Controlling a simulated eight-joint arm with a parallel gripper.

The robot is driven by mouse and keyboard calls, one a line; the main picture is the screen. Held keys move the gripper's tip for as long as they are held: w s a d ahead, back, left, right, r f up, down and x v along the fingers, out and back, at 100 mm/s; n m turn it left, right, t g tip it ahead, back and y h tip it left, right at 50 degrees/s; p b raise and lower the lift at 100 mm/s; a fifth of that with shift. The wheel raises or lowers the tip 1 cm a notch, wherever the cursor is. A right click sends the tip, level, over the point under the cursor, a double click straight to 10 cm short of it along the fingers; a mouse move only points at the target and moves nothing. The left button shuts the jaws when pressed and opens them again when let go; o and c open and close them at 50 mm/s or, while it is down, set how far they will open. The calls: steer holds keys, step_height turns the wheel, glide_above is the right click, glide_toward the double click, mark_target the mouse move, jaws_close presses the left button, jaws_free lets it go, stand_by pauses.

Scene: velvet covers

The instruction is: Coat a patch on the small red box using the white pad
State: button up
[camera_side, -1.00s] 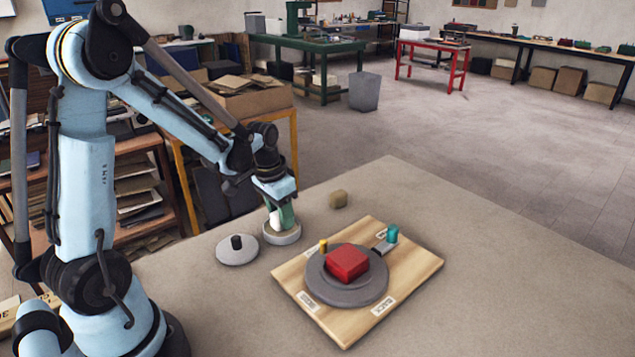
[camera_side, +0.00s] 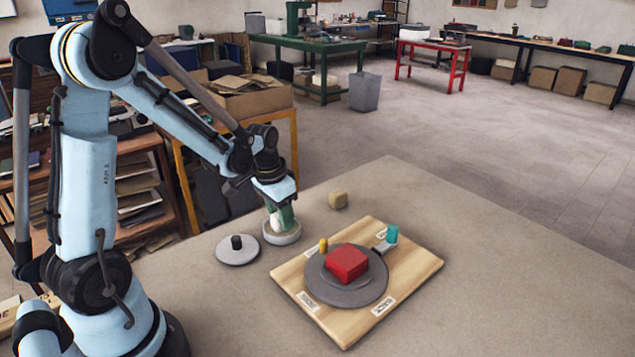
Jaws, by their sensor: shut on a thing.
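The small red box (camera_side: 347,262) sits on a grey round turntable (camera_side: 326,291) that is mounted on a wooden board (camera_side: 408,287). My gripper (camera_side: 281,222) points down at a shallow round pale dish (camera_side: 287,239), left of the board's far corner. It is shut on the white pad (camera_side: 271,225), of which only a small pale part shows between the green fingers. The pad's lower end is at or just over the dish; I cannot tell whether it touches. My gripper is apart from the red box.
A grey disc with a black knob (camera_side: 237,242) lies left of the dish. A tan block (camera_side: 338,200) lies behind the board. The board carries a yellow peg (camera_side: 323,245), a teal knob (camera_side: 392,233) and paper labels. The table's right side is clear.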

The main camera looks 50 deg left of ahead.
stand_by(0.3)
steer(key=shift+r, duration=3.45)
